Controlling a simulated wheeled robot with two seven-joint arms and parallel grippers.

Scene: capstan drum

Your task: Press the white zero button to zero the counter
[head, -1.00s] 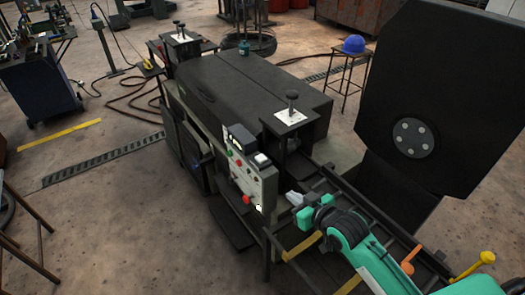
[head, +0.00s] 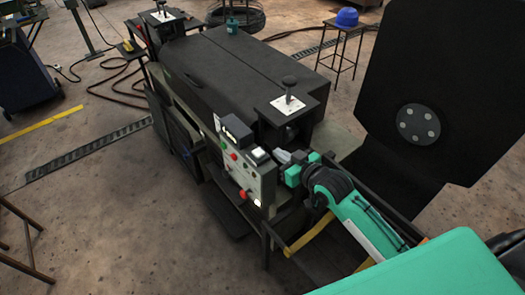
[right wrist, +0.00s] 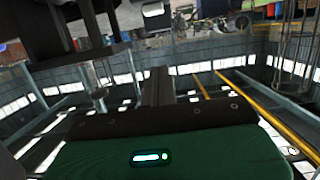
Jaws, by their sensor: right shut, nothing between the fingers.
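The control panel (head: 240,170) stands at the front corner of the dark machine, with red and green buttons on its face. A dark counter box (head: 237,131) sits at its top left. A white button (head: 259,153) shows on a small dark housing beside the counter. Another small white spot (head: 257,202) is low on the panel. My right gripper (head: 283,156) is shut and empty, just right of the white button. Its tips point left toward it, with a small gap in the picture. The counter's digits are too small to read. My left gripper is not in view.
A black lever on a white plate (head: 289,103) stands on the machine just behind my right gripper. A large dark plate (head: 437,90) rises at the right. A yellow bar (head: 310,240) lies below my right forearm. Open floor lies left of the panel.

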